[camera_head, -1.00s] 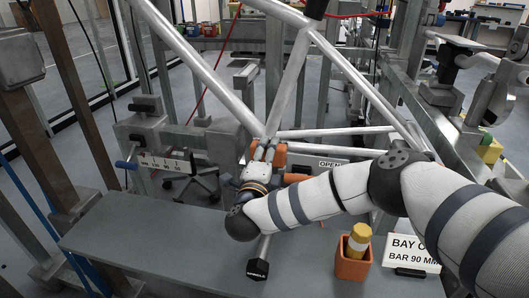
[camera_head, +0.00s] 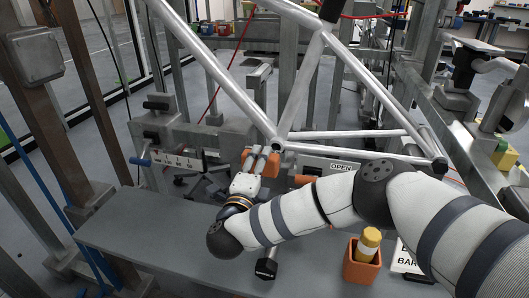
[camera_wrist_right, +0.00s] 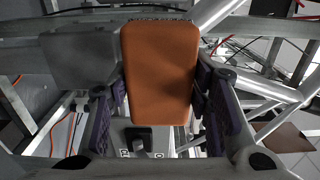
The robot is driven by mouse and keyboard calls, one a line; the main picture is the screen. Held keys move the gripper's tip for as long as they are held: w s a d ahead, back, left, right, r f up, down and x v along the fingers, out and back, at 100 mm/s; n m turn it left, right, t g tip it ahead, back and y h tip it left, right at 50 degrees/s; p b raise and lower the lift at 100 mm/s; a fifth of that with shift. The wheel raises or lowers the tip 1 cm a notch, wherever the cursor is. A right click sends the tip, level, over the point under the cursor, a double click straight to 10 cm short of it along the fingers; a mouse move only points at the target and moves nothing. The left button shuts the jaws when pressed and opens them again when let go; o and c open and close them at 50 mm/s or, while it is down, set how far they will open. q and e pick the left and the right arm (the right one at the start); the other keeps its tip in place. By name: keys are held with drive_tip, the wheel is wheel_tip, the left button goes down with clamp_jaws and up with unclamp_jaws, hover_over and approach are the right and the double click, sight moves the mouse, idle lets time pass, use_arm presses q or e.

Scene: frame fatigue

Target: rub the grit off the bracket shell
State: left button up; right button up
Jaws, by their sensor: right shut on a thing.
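My right gripper (camera_head: 260,158) is shut on an orange-brown block (camera_head: 268,166). The right wrist view shows the block (camera_wrist_right: 160,72) filling the space between the purple finger pads. The bracket shell (camera_head: 278,145) is the short metal joint where the silver tubes meet, in the middle of the head view. The gripper and block are just left of and below it. I cannot tell whether the block touches the shell. Any grit on it is too small to make out. My left gripper is not in view.
A grey bench (camera_head: 150,238) lies below my right arm, its left part clear. An orange pot (camera_head: 361,270) holds a yellow-capped bottle (camera_head: 368,242). A black-ended bar (camera_head: 266,268) is at the bench front. Silver tubes (camera_head: 232,82) and grey posts crowd the space around the gripper.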

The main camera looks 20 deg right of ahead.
drive_tip(key=shift+s+a, duration=0.4)
drive_tip(key=shift+s, duration=0.2)
drive_tip(key=p+v, duration=0.2)
drive_tip(key=v, duration=0.1)
idle(0.4)
